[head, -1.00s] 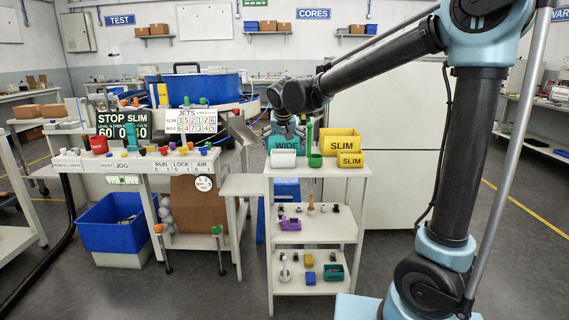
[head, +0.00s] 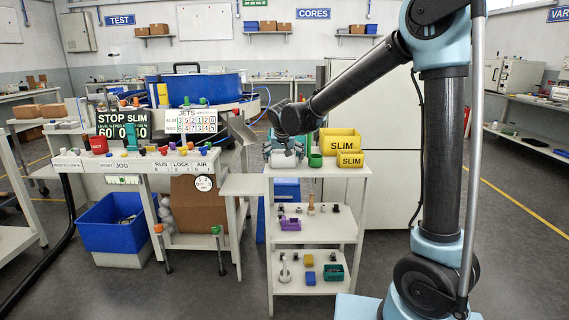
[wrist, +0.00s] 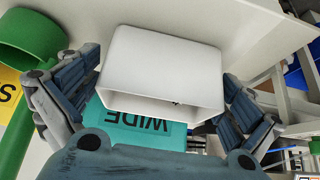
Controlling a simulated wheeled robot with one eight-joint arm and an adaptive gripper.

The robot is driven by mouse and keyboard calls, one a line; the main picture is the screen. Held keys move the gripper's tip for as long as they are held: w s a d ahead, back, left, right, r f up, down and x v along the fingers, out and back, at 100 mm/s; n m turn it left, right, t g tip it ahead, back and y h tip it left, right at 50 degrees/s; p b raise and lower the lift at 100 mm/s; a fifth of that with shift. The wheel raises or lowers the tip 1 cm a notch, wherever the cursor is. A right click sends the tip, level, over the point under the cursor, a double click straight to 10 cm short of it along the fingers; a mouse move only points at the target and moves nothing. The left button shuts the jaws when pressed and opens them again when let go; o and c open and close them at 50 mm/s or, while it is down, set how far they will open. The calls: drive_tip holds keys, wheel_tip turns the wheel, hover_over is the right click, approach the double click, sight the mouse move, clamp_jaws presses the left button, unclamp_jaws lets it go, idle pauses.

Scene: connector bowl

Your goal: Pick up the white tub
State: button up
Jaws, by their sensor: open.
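The white tub (wrist: 165,65) fills the middle of the wrist view, between my gripper's spread fingers. In the head view the white tub (head: 283,161) stands on the top of the white cart, partly hidden by my gripper (head: 284,146) just behind and above it. My gripper (wrist: 165,95) is open, with a finger on each side of the tub. I cannot tell whether either finger touches it. A teal bin marked WIDE (wrist: 145,130) shows beside the tub in the wrist view.
A green ring-shaped piece (head: 315,160) and two yellow SLIM bins (head: 340,141) stand to the right on the cart top (head: 345,172). The green piece (wrist: 30,40) is close to one finger in the wrist view. Cart shelves below hold small parts.

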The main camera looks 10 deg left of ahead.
drive_tip(key=shift+c, duration=0.6)
drive_tip(key=c, duration=0.9)
